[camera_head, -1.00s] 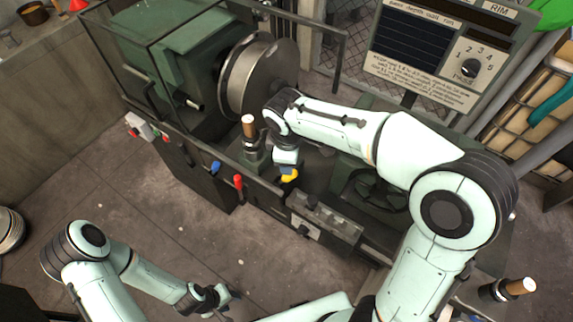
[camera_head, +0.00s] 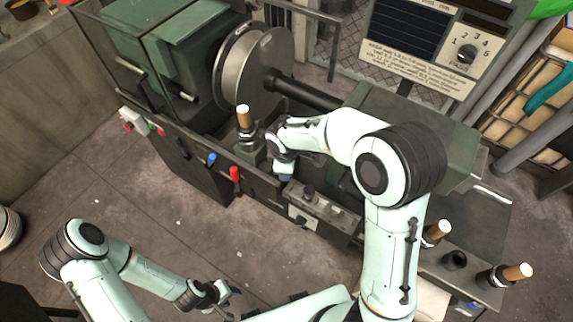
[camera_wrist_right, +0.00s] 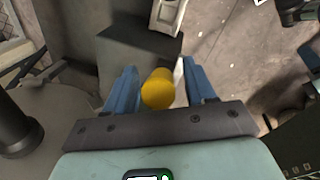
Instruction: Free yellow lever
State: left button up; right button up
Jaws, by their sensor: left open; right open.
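The yellow lever's round knob (camera_wrist_right: 158,90) shows in the right wrist view, between the two blue fingers of my right gripper (camera_wrist_right: 161,85). The fingers are open, with a gap on each side of the knob. In the head view my right gripper (camera_head: 284,170) is over the machine's front edge and hides the yellow lever. My left gripper (camera_head: 226,295) is open and empty at the lower left, above the floor and away from the machine.
The green lathe-like machine (camera_head: 160,40) carries a round metal spindle plate (camera_head: 262,70). A red lever (camera_head: 235,174) and a blue lever (camera_head: 212,159) stand on its front rail. A wooden-handled post (camera_head: 244,117) rises beside my right gripper. A sign panel (camera_head: 425,50) stands behind.

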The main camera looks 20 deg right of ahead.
grip_shut()
jog(key=p, duration=0.1)
jog(key=w+r+g+h+p, duration=0.1)
jog(key=shift+w+a+r+p, duration=0.1)
jog(key=shift+w+a+p, duration=0.05)
jog(key=shift+a+p, duration=0.25)
jog(key=shift+w+a+f+g+h, duration=0.15)
jog(key=shift+w+a+g+h, duration=0.15)
jog(key=shift+w+g, duration=0.15)
jog(key=shift+w+a+f+g+h, duration=0.1)
jog(key=shift+w+a+g+h, duration=0.15)
jog(key=shift+w+g, duration=0.2)
jog(key=shift+a+h, duration=0.2)
jog(key=shift+h, duration=0.05)
jog(key=shift+w+a+r+g+h, duration=0.1)
jog(key=shift+g+h, duration=0.3)
jog(key=shift+g, duration=0.3)
pick_arm(q)
jog(key=shift+t, duration=0.3)
jog(key=w+r, duration=0.3)
jog(key=w, duration=0.1)
jog(key=shift+r, duration=0.25)
pick_arm(e)
jog(key=shift+w+a, duration=0.15)
